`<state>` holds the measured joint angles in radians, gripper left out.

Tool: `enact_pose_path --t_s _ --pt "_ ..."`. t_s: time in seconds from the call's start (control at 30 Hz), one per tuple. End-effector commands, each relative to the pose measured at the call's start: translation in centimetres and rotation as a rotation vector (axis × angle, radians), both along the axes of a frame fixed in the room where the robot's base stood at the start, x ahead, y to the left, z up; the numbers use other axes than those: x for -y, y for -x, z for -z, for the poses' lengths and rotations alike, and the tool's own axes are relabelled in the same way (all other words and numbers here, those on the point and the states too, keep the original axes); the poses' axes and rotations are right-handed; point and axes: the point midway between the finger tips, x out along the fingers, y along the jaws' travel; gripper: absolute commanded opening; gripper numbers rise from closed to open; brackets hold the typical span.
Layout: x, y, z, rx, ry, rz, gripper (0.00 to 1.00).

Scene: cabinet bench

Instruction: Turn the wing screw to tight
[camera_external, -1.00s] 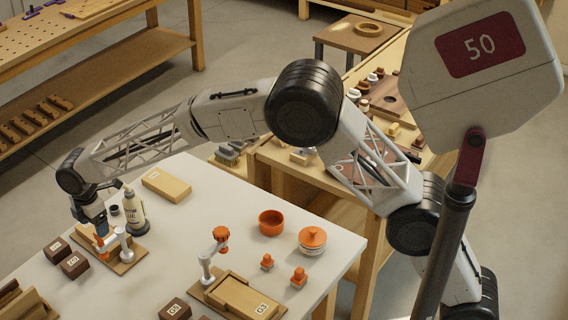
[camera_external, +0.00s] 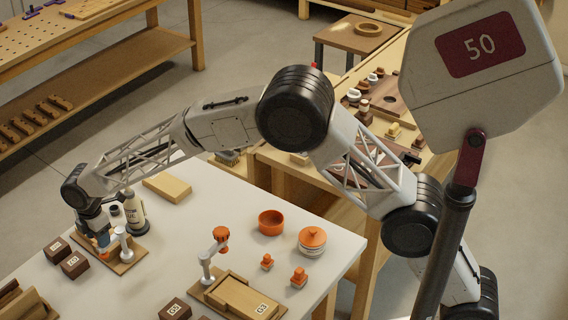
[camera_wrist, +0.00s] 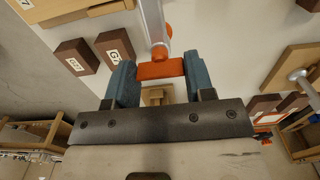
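The orange wing screw (camera_wrist: 161,70) sits at the end of a pale metal clamp arm (camera_wrist: 152,25) in the wrist view. My gripper (camera_wrist: 161,72) has its two blue fingers on either side of it. The orange wing spans from finger to finger with no clear gap, but whether they press on it I cannot tell. In the external view my gripper (camera_external: 103,243) is low beside the white clamp (camera_external: 122,242) on a wooden base (camera_external: 126,262), and mostly hides the wing screw. A wooden piece (camera_wrist: 155,95) shows between the fingers.
A second clamp with an orange knob (camera_external: 221,234) stands to the right. The tabletop (camera_external: 170,235) between is clear.

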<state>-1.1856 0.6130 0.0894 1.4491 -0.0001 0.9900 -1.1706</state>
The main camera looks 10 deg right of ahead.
Motion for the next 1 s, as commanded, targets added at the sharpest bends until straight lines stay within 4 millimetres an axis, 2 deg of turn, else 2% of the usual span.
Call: enact_pose_path --t_s 0.03,0.13,0.57,1.0 --pt "0.00 0.00 0.00 0.000 0.000 0.000 0.41" --pt "0.00 0.00 0.00 0.000 0.000 0.000 0.25" --pt "0.01 0.01 -0.03 0.000 0.000 0.061 0.25" --pt "0.01 0.01 -0.03 0.000 0.000 0.365 0.25"
